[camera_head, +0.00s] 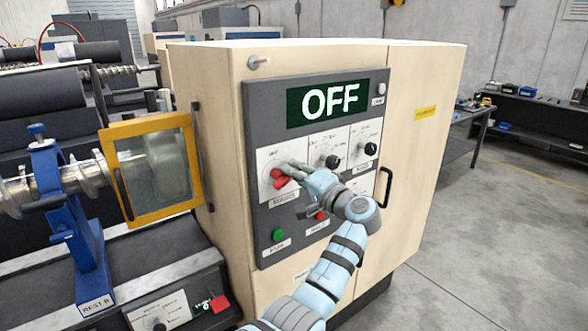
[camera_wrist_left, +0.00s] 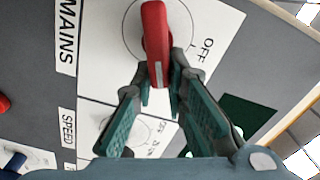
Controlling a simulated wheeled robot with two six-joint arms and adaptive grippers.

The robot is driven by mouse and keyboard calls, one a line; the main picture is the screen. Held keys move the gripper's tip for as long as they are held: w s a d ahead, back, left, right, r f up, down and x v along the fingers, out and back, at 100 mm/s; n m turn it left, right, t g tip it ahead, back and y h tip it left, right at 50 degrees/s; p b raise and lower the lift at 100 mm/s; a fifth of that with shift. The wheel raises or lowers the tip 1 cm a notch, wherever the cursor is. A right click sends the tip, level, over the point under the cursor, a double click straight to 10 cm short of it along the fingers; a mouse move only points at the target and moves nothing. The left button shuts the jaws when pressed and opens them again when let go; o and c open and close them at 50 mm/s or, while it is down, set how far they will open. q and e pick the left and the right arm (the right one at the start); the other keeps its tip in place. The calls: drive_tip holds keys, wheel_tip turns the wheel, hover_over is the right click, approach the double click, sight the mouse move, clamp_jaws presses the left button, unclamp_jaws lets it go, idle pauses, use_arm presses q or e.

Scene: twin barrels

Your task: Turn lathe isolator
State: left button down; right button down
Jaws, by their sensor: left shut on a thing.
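The lathe isolator is a red handle (camera_head: 279,179) on a round dial on a white plate at the left of the grey control panel (camera_head: 262,115). The panel's display (camera_head: 323,103) reads OFF. My left gripper (camera_head: 289,171) is at the handle, with its arm coming up from below. In the left wrist view the red handle (camera_wrist_left: 156,42) stands between the two fingertips (camera_wrist_left: 158,84), which are shut on its near end. The plate there is marked MAINS, and OFF shows to the right of the handle. My right gripper is not in view.
Two black knobs (camera_head: 331,161) (camera_head: 366,149) sit right of the isolator. A green button (camera_head: 278,235) and a red button (camera_head: 320,215) are below. A yellow-framed guard (camera_head: 153,168) and the lathe stand at left. Open floor (camera_head: 480,250) lies at right.

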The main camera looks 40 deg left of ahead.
use_arm(q)
drive_tip(key=shift+f+m+p, duration=0.3)
drive_tip(key=shift+f+m, duration=0.15)
drive_tip(key=shift+m, duration=0.4)
drive_tip(key=shift+f+m+p, duration=0.25)
drive_tip(key=shift+f+m, duration=0.15)
drive_tip(key=shift+m, duration=0.45)
drive_tip(key=shift+w+d+f+m, duration=0.1)
drive_tip(key=shift+f+m, duration=0.05)
drive_tip(key=shift+m, duration=0.25)
drive_tip(key=c, duration=1.6)
unclamp_jaws()
drive_tip(key=shift+r, duration=0.25)
drive_tip(key=v, duration=1.2)
